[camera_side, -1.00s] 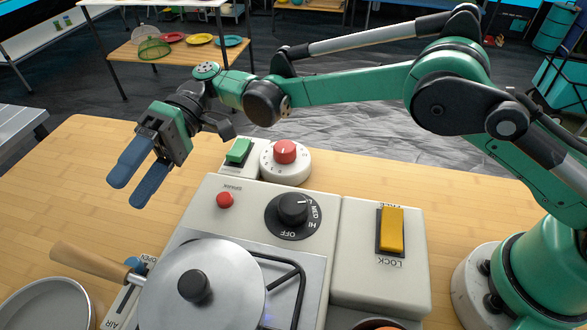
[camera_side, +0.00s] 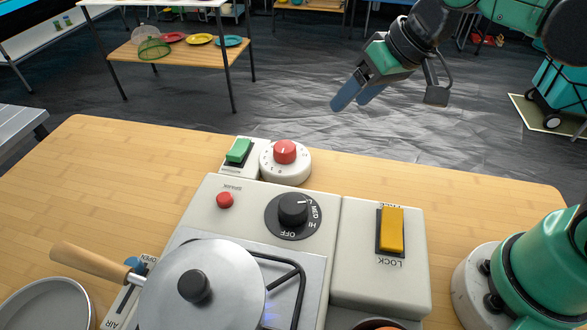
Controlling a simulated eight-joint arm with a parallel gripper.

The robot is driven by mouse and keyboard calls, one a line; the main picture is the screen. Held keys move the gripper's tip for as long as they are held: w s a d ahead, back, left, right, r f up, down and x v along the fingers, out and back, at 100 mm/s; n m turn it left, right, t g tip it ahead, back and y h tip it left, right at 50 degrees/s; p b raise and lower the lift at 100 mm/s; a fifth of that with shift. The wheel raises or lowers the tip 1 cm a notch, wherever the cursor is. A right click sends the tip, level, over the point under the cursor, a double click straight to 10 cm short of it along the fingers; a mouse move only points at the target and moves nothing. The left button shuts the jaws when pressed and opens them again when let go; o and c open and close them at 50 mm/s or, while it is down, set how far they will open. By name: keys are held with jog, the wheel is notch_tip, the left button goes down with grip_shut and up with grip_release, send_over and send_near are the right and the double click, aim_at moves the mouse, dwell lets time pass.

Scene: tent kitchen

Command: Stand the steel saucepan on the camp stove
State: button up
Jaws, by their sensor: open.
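The steel saucepan (camera_side: 225,277), with a lid, a black knob and a wooden handle (camera_side: 92,264), sits upright on the left part of the camp stove's steel top (camera_side: 312,262). Part of the black pan support shows to its right, with a faint blue glow beside the pan. The stove's black dial (camera_side: 293,209) has its pointer toward the right, near LO and MED. My gripper (camera_side: 354,98) is open and empty, raised high beyond the far edge of the table, well away from the pan.
A yellow LOCK switch (camera_side: 392,229), red button (camera_side: 225,200), green rocker switch (camera_side: 238,151) and white timer with red knob (camera_side: 285,160) surround the stove. A grey pan (camera_side: 48,306) lies at front left. The wooden table (camera_side: 120,180) is clear at left.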

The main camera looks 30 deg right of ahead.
jog(key=s+d+f+t+h, duration=0.1)
jog(key=s+d+f+h, duration=0.1)
jog(key=d, duration=0.3)
jog(key=shift+s+d+f+m+t+h, duration=0.15)
jog(key=shift+s+d+m+t+h, duration=0.2)
jog(key=shift+s+h, duration=0.2)
dwell(0.6)
